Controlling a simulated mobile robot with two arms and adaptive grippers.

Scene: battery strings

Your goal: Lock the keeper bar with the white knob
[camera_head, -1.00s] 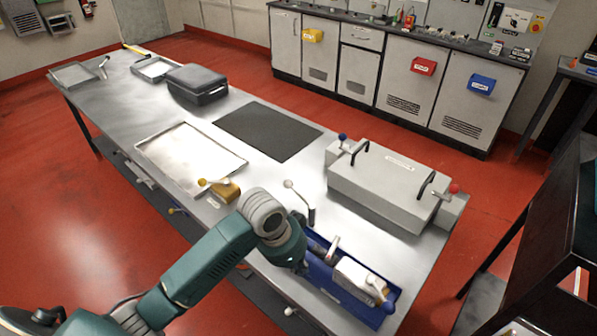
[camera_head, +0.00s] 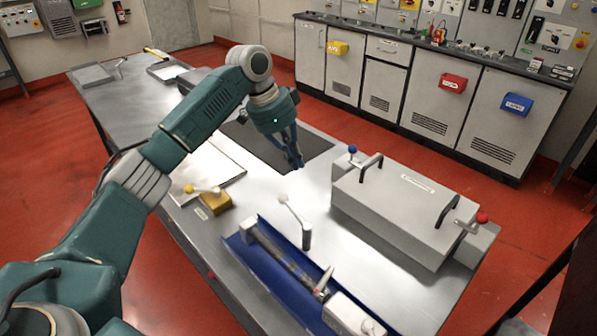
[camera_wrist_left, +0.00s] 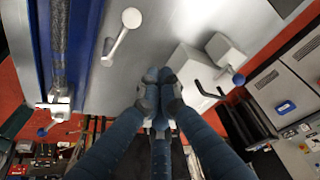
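The bar with the white knob (camera_head: 293,213) stands on the steel bench between the blue tray and the grey box. Its arm slants up and left, with the knob at its upper end. It also shows in the left wrist view (camera_wrist_left: 121,36), above and left of the fingertips. My left gripper (camera_head: 298,164) hangs just behind the bar, apart from it, over the front edge of the dark mat. In the left wrist view its fingers (camera_wrist_left: 158,78) come together with nothing visible between them. My right gripper is not in view.
The blue tray (camera_head: 258,271) holds a long bar and white parts. The grey box (camera_head: 385,215) has two black handles, a blue knob (camera_head: 352,149) and a red knob (camera_head: 482,217). A yellow block (camera_head: 216,203) with a lever stands left. Bare bench surrounds the white-knob bar.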

